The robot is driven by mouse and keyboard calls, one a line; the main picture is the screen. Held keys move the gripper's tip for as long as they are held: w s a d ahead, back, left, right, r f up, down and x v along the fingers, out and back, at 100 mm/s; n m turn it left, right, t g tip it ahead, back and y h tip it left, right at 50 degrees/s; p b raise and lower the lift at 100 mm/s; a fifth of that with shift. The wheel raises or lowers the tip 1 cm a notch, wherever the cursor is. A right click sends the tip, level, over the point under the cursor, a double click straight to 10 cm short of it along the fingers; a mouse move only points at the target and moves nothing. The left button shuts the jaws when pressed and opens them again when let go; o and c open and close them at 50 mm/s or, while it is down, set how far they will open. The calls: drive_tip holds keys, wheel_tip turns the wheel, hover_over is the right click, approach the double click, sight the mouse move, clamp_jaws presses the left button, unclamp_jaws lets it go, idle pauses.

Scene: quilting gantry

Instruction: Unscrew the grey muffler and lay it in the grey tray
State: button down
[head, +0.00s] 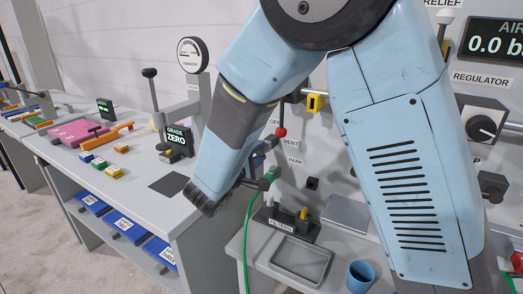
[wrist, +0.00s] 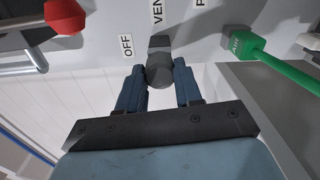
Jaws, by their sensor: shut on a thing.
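The grey muffler (wrist: 160,73) is a short dark grey cylinder at the wall panel, below the VENT label in the wrist view. My gripper (wrist: 159,66) has one blue finger on each side of it and is shut on it. A grey fitting shows right behind the muffler, toward the panel. I cannot tell whether the thread is still engaged. In the head view my own arm hides most of the gripper and the muffler. The grey tray (head: 327,271) lies empty on the low bench, below and to the right of the gripper.
A green hose plug (wrist: 243,42) sits close right of the gripper. A red-knobbed lever (wrist: 65,16) is at the left. A rack (head: 284,226) with white and yellow pieces stands behind the tray. A blue cup (head: 360,278) stands right of the tray.

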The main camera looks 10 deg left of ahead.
drive_tip(key=shift+f+n, duration=0.15)
drive_tip(key=shift+n, duration=1.15)
drive_tip(key=shift+s+n, duration=0.1)
drive_tip(key=shift+n, duration=1.8)
drive_tip(key=shift+n, duration=0.4)
drive_tip(key=n, duration=0.3)
drive_tip(key=shift+f, duration=0.1)
drive_tip(key=shift+n, duration=1.8)
